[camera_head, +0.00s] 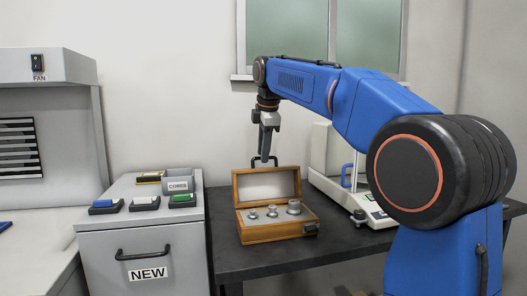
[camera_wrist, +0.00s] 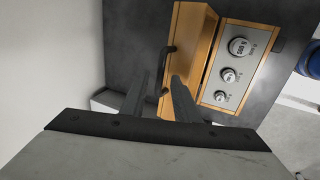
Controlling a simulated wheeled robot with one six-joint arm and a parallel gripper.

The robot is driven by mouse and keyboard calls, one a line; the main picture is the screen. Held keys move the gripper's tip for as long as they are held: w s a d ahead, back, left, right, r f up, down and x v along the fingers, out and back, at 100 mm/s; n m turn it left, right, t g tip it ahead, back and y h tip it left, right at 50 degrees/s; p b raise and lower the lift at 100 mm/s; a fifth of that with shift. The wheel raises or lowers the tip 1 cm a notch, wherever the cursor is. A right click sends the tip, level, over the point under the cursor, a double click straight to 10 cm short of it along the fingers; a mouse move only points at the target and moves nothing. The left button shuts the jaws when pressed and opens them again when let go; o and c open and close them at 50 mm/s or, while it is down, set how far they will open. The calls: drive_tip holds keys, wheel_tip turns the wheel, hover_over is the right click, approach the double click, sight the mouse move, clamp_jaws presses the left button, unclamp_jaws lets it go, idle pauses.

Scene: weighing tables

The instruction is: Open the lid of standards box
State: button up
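The standards box (camera_head: 276,233) is a wooden box on the dark table, and its lid (camera_head: 236,189) stands raised at the back. Several metal weights (camera_head: 272,211) sit on the pale panel inside. A dark handle (camera_head: 264,160) sticks up from the lid's upper edge. The box also shows in the wrist view (camera_wrist: 205,85), with the handle (camera_wrist: 170,70) near my fingers. My gripper (camera_head: 264,158) is above the lid, pointing down, with its tips at the handle in the head view. In the wrist view its fingers (camera_wrist: 158,85) are apart, with a gap between them; contact with the handle is unclear.
A balance (camera_head: 375,213) stands right of the box on the dark table (camera_head: 260,265). A grey drawer cabinet (camera_head: 100,225) marked NEW is at the left, with several small cases and a CORES box (camera_head: 178,184) on top. Bare table lies before the box.

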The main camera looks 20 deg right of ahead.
clamp_jaws()
drive_tip(key=shift+s+r+t, duration=0.15)
drive_tip(key=shift+s+t, duration=0.1)
drive_tip(key=shift+s, duration=0.3)
drive_tip(key=shift+s+r+t, duration=0.15)
drive_tip(key=shift+s+t, duration=0.1)
drive_tip(key=shift+s, duration=1.2)
